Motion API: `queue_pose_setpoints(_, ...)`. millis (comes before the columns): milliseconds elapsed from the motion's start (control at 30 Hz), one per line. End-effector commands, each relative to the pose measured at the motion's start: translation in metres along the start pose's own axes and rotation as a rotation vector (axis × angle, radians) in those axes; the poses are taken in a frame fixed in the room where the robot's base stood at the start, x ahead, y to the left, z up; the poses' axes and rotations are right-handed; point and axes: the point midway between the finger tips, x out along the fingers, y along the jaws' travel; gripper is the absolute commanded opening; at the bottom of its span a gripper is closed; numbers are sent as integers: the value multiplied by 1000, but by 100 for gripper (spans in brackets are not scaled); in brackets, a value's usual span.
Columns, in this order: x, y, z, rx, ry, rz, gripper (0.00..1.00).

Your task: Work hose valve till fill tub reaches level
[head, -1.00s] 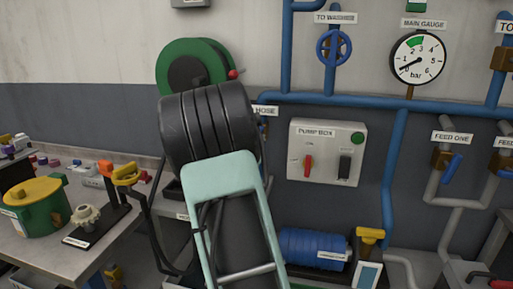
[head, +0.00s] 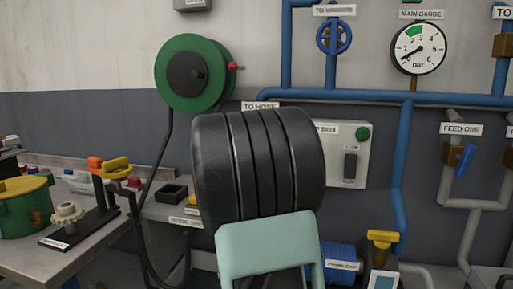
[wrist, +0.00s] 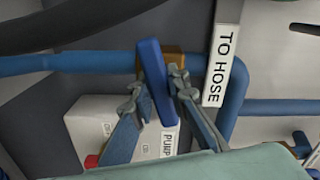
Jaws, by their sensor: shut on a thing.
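In the wrist view, a blue lever handle (wrist: 153,75) sits on a brass valve body (wrist: 173,64) on a blue pipe. The label TO HOSE (wrist: 222,65) is beside it. The lever stands across the pipe, slightly tilted. My gripper (wrist: 157,92) is shut on the lever, one finger on each side. In the head view my own arm hides the gripper and valve; the TO HOSE label (head: 261,105) shows above the arm. A green hose reel (head: 204,55) with a dark hose hangs at the left. I cannot identify the fill tub or its level.
The main gauge (head: 417,48) reads low. The pump box (head: 352,145) is partly behind my arm; its red switch (wrist: 91,161) shows in the wrist view. A bench (head: 85,262) at the left holds a green pot (head: 22,212). Blue pipes (head: 400,150) line the wall.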

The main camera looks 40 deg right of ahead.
Motion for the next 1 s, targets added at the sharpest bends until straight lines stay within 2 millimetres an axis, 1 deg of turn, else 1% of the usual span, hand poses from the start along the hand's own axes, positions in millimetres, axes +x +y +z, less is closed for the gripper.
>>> queue_pose_setpoints(33,0,5,0,42,2,0,0)
queue_pose_setpoints(200,0,3,1,156,0,0,0)
queue_pose_setpoints(400,0,2,0,247,0,0,0)
queue_pose_setpoints(600,0,2,0,293,0,1,0)
queue_pose_setpoints(1000,0,1,0,306,0,2,0)
